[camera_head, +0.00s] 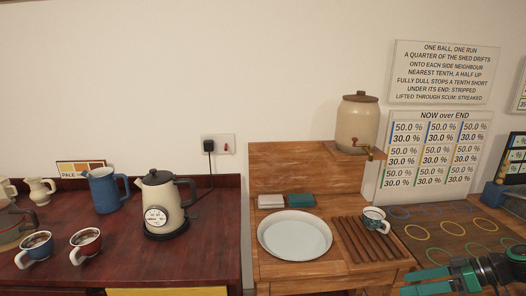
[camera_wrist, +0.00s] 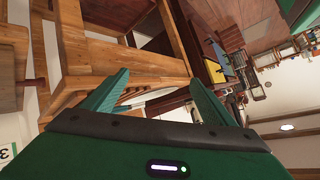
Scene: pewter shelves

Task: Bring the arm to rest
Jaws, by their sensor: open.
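My gripper (camera_head: 418,281) shows at the bottom right of the head view, with its green fingers pointing left. It is just in front of the wooden stand's right side. In the wrist view my gripper (camera_wrist: 157,95) has its two green fingers spread apart, with nothing between them. The wrist view is tilted and looks past wooden furniture (camera_wrist: 130,57) into the room.
The wooden stand bears a white dish (camera_head: 295,235), a slatted rack (camera_head: 362,238), a cup (camera_head: 375,219) and a crock with a tap (camera_head: 357,122). A dark red counter at left holds a kettle (camera_head: 163,205), a blue jug (camera_head: 106,190) and mugs (camera_head: 86,243).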

